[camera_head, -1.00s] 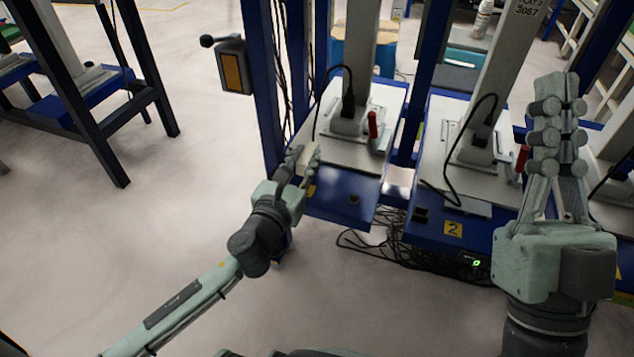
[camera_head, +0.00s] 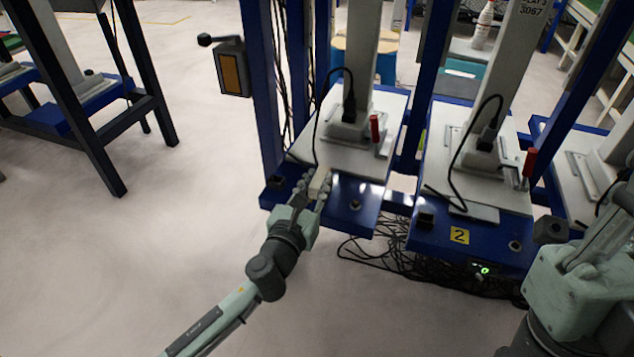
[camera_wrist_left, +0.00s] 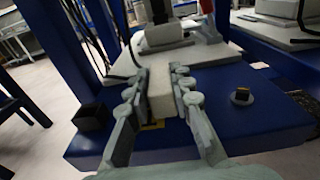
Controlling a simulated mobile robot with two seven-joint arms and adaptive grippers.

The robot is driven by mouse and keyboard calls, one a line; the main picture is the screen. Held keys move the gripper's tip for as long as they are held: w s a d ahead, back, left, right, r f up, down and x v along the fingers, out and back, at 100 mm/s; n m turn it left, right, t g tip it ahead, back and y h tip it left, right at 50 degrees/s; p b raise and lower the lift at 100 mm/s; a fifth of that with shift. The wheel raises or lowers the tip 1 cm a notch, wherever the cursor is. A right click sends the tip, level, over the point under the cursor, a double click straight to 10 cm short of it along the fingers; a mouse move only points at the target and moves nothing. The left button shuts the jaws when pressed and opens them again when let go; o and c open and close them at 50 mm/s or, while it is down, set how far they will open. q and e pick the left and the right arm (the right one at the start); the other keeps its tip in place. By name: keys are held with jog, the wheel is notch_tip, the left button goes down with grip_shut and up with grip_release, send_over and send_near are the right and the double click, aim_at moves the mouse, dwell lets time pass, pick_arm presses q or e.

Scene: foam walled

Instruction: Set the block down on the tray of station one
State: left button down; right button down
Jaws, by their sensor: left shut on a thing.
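My left gripper (camera_head: 314,186) is shut on a small pale block (camera_head: 320,182), which sits between its fingers. In the left wrist view the block (camera_wrist_left: 160,96) stretches away from me between both fingers. The gripper is over the front of the station left of the one marked 2. That station has a pale tray plate (camera_head: 362,163) on a blue base (camera_head: 345,212). The block is at the plate's front edge; whether it touches is unclear. A yellow label on the base is mostly hidden by the gripper. My right gripper (camera_head: 606,238) is partly cut off at the right edge.
A grey column with a black cable and a red-handled clamp (camera_head: 375,130) stand on the plate. Blue uprights (camera_head: 262,100) flank it. The station marked 2 (camera_head: 459,235) is to the right. Cables (camera_head: 385,262) lie on the floor below.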

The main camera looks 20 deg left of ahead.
pick_arm(q)
jog(key=shift+f, duration=0.2)
jog(key=c, duration=1.3)
grip_release()
jog(key=shift+c, duration=0.2)
